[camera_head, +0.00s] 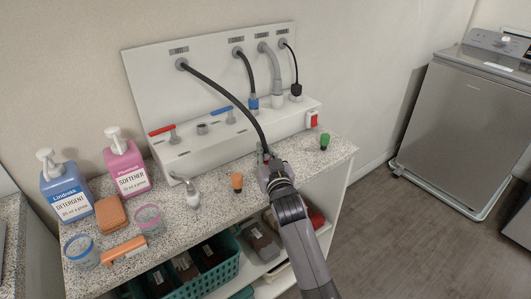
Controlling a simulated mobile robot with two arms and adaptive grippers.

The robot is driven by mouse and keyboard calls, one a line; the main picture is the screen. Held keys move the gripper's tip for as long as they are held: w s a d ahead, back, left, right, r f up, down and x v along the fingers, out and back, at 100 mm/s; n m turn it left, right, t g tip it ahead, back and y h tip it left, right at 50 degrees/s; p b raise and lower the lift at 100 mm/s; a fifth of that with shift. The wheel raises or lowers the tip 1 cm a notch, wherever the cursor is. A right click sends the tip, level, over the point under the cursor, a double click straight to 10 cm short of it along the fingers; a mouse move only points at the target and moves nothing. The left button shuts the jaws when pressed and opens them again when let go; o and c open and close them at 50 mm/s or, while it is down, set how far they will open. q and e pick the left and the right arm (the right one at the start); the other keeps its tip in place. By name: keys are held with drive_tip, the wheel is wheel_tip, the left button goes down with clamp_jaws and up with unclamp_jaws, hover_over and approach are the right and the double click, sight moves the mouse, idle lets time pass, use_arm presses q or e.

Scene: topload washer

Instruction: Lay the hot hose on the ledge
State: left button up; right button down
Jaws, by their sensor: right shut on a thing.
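A black hose (222,90) leaves the left port of the white back panel (155,90) and arcs down to the right over the white ledge (274,111). Its lower end, with a bit of red showing, is at my right gripper (267,162). My right gripper is shut on the hose near that end, in front of the ledge and above the counter's front part. The fingers partly hide the hose end. A red lever tap (162,130) stands on the ledge's left. The panel labels are too small to read. My left gripper is not in view.
A blue lever tap (223,113), other hoses (275,70) and a red switch (311,119) are at the ledge. Orange (237,181) and green (324,141) caps, detergent (68,192) and softener (127,170) stand on the speckled counter (215,198). A washer (465,120) stands right.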

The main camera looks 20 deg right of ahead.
drive_tip(key=shift+f, duration=0.15)
drive_tip(key=c, duration=1.6)
unclamp_jaws()
drive_tip(key=s, duration=1.2)
drive_tip(key=shift+a+r, duration=0.25)
